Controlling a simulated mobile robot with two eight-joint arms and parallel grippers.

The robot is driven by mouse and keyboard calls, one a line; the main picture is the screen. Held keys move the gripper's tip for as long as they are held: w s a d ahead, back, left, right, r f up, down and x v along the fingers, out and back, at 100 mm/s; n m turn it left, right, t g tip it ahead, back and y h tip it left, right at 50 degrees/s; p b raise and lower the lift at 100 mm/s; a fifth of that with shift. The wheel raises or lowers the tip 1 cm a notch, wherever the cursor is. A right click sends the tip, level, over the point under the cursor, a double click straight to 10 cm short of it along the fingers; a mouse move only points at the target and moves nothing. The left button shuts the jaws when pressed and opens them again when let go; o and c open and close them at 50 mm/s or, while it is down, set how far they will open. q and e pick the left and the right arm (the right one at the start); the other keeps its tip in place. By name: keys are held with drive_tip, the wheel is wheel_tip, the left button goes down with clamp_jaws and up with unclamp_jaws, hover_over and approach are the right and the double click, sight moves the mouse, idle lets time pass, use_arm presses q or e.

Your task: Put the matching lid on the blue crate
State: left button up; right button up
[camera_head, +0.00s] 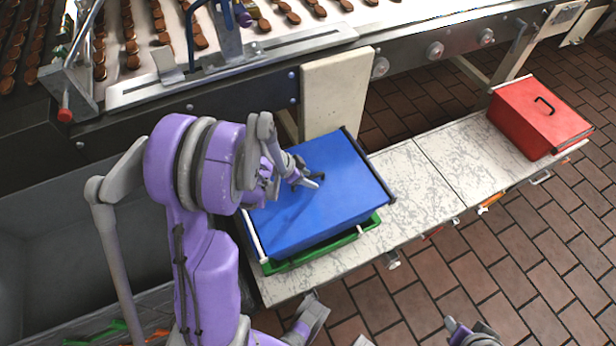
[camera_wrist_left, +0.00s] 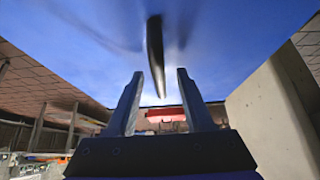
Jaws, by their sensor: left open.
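A blue crate-shaped body with a flat blue top (camera_head: 335,205) stands on the pale table, left of its middle. I cannot tell where lid and crate meet. A dark handle (camera_head: 319,177) rises from the top. My left gripper (camera_head: 302,178) is at this handle, with its arm covering the left part of the blue top. In the left wrist view, the open fingers (camera_wrist_left: 158,98) stand on either side of the black handle (camera_wrist_left: 156,55), apart from it, against the blue surface (camera_wrist_left: 215,40). My right gripper is not clearly visible.
A green rim (camera_head: 320,250) shows under the blue body. A red crate with a handled red lid (camera_head: 540,110) stands at the table's right end. The marbled table (camera_head: 425,185) is bare between them. A pale upright panel (camera_head: 335,92) and a conveyor with biscuits (camera_head: 130,40) lie behind.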

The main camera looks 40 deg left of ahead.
use_arm(q)
drive_tip(key=p+v, duration=0.2)
drive_tip(key=v, duration=0.8)
drive_tip(key=shift+s+r, duration=0.2)
drive_tip(key=shift+r, duration=0.1)
drive_tip(key=s+d+r+n+y+p, duration=0.1)
drive_tip(key=s+d+r+n+p, duration=0.1)
drive_tip(key=d+r, duration=0.5)
drive_tip(key=s+d+r+n+y+p, duration=0.2)
drive_tip(key=s+d+r+p, duration=0.3)
drive_tip(key=d, duration=0.5)
drive_tip(key=shift+s+r+n, duration=0.7)
drive_tip(key=shift+s+r, duration=0.05)
drive_tip(key=shift+r, duration=0.2)
